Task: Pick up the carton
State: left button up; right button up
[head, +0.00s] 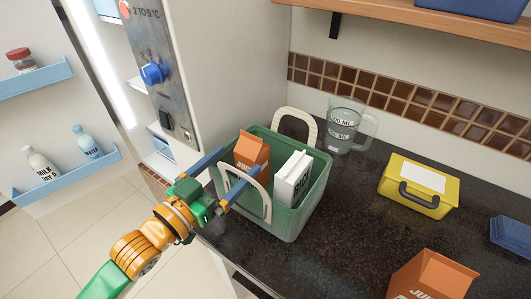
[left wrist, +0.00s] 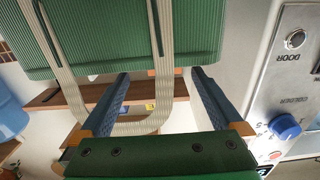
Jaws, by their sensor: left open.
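An orange juice carton (head: 252,153) stands in the green basket (head: 283,226) on the dark counter. A white carton (head: 293,178) stands beside it in the same basket. Another orange juice carton (head: 432,277) is on the counter at the lower right, cut off by the picture edge. My left gripper (head: 237,168) is open at the basket's near left side, by the beige front handle (head: 246,194). In the left wrist view the open fingers (left wrist: 160,74) are near the basket wall (left wrist: 110,50), with part of the handle (left wrist: 165,50) between them. My right gripper is not in view.
A glass measuring jug (head: 344,128) stands behind the basket, near the tiled wall. A yellow box (head: 419,187) and a blue box (head: 511,236) are to the right. The fridge stands open at the left, with bottles on its door shelves.

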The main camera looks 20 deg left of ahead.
aim_at(247, 145)
pick_arm(q)
jog(key=shift+w+f+b, duration=0.2)
jog(key=shift+b, duration=0.45)
jog(key=shift+w+r+b, duration=0.2)
jog(key=shift+b, duration=0.4)
jog(key=x, duration=0.5)
jog(key=shift+w+a+r+p, duration=0.15)
jog(key=shift+w+p, duration=0.1)
jog(key=shift+p, duration=0.15)
jog(key=shift+s, duration=0.15)
jog(key=shift+c, duration=1.1)
jog(key=shift+r, duration=0.1)
grip_shut()
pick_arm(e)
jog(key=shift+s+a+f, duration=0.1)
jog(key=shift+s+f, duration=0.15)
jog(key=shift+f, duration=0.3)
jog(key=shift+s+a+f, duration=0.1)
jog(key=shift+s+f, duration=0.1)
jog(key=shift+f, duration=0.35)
